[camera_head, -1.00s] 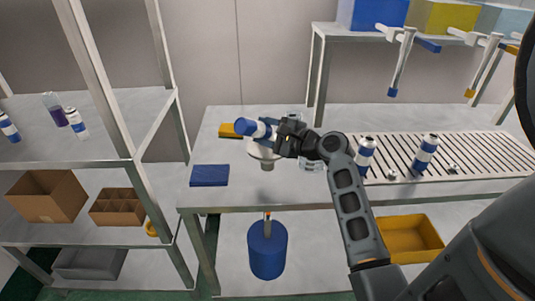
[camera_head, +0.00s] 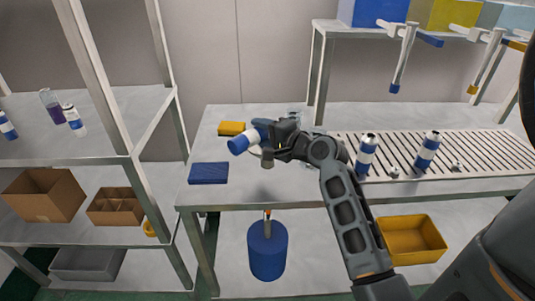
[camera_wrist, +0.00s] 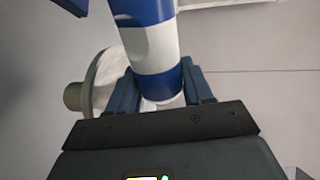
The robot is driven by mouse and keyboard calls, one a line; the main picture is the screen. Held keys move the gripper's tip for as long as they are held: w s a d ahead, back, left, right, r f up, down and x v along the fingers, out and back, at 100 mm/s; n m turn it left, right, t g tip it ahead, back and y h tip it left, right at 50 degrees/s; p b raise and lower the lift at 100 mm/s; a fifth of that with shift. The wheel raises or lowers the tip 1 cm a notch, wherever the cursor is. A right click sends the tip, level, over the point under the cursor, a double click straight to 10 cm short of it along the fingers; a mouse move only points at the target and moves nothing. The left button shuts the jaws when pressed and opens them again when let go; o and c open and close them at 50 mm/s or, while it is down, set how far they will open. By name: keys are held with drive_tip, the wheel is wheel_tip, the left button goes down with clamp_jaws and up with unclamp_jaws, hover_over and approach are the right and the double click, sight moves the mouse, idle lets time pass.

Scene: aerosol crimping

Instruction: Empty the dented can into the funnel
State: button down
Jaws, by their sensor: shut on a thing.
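My gripper (camera_head: 265,132) is shut on a blue and white can (camera_head: 240,145). The can lies tipped over, its left end lower than the end in my jaws. In the wrist view, the can (camera_wrist: 152,42) stands between my two fingers (camera_wrist: 158,92); no dent can be made out. The funnel (camera_head: 267,162) is just below the can on the table, mostly hidden by can and gripper. A pale round rim, likely the funnel (camera_wrist: 100,85), shows left of the can in the wrist view. No liquid is visible leaving the can.
A blue pad (camera_head: 209,173) and a yellow block (camera_head: 231,128) lie on the table (camera_head: 300,193). Two more cans (camera_head: 367,152) (camera_head: 427,150) stand on the slatted conveyor (camera_head: 480,150) at right. A blue drum (camera_head: 267,250) stands below the table.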

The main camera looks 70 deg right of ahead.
drive_tip(key=shift+r, duration=0.1)
drive_tip(key=shift+r+n+h+p, duration=0.3)
drive_tip(key=shift+r+n, duration=0.25)
drive_tip(key=shift+n, duration=0.15)
drive_tip(key=shift+a+r+n+g, duration=0.1)
drive_tip(key=shift+r+n+g, duration=0.2)
drive_tip(key=shift+r+n, duration=0.35)
drive_tip(key=shift+f, duration=0.15)
wheel_tip(320, 180, up, 2)
drive_tip(key=n, duration=0.1)
drive_tip(key=n+h, duration=0.1)
drive_tip(key=shift+w+a+r+n+p, duration=0.1)
drive_tip(key=shift+r+n+p, duration=0.15)
drive_tip(key=shift+n+p, duration=0.15)
drive_tip(key=shift+r, duration=0.15)
drive_tip(key=shift+n, duration=0.25)
drive_tip(key=shift+r+n+h+b, duration=0.45)
drive_tip(key=shift+r+n, duration=0.5)
drive_tip(key=shift+n, duration=0.45)
